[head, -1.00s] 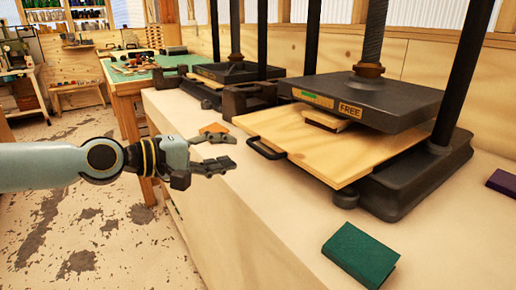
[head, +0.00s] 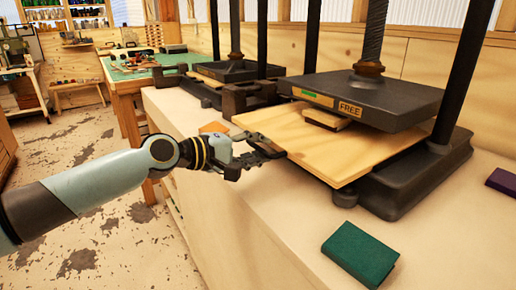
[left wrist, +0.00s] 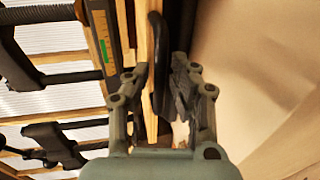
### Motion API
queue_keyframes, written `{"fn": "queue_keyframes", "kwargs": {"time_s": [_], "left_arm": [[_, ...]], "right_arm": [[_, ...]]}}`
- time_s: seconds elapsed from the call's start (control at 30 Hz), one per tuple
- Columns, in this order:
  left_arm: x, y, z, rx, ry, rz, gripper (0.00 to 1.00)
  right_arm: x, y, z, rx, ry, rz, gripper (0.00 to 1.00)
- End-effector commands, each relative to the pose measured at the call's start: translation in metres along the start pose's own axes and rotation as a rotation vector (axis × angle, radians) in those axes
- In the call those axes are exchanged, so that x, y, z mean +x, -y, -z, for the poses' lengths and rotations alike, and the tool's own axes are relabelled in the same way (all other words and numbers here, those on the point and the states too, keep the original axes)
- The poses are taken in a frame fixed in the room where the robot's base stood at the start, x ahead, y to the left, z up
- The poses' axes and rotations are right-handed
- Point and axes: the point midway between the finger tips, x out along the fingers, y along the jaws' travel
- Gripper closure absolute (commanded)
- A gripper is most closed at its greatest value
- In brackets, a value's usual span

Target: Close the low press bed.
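The press bed (head: 322,147) is a light wooden board that sticks out toward the front left from under the dark platen (head: 360,100) of the nearer press. A small brown-and-cream book (head: 326,119) lies on it under the platen. A black loop handle (left wrist: 157,50) is on the bed's front edge; in the head view my fingers mostly hide it. My left gripper (head: 268,150) is at this handle. In the left wrist view my left gripper (left wrist: 160,92) has its fingers apart, with the handle and board edge between them. My right gripper is not in view.
A label reading FREE (head: 350,109) and a green-marked label (head: 313,97) are on the platen. A green book (head: 360,254) lies on the counter in front, a purple one (head: 502,181) at the right. An orange item (head: 214,127) lies behind my gripper. Another press (head: 235,72) stands behind.

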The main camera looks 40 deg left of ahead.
Motion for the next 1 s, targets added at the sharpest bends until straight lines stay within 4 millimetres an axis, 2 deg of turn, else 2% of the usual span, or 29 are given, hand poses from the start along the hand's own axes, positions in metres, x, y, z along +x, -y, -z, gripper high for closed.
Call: {"fn": "queue_keyframes", "kwargs": {"time_s": [0.03,0.17,0.67,0.77,1.0], "left_arm": [[0.0,0.0,0.0,0.0,0.0,0.0,0.85],[0.0,0.0,0.0,0.0,0.0,0.0,1.0],[0.001,0.0,0.0,0.0,0.0,0.0,1.0],[0.013,-0.003,0.001,-0.002,-0.002,-0.004,1.0],[0.066,-0.015,0.001,-0.002,-0.002,-0.007,1.0]], "right_arm": [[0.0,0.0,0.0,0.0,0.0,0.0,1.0],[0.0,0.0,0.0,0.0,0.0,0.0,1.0],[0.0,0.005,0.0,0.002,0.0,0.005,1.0],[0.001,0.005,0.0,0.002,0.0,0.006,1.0],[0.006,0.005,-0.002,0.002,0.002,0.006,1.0]]}}
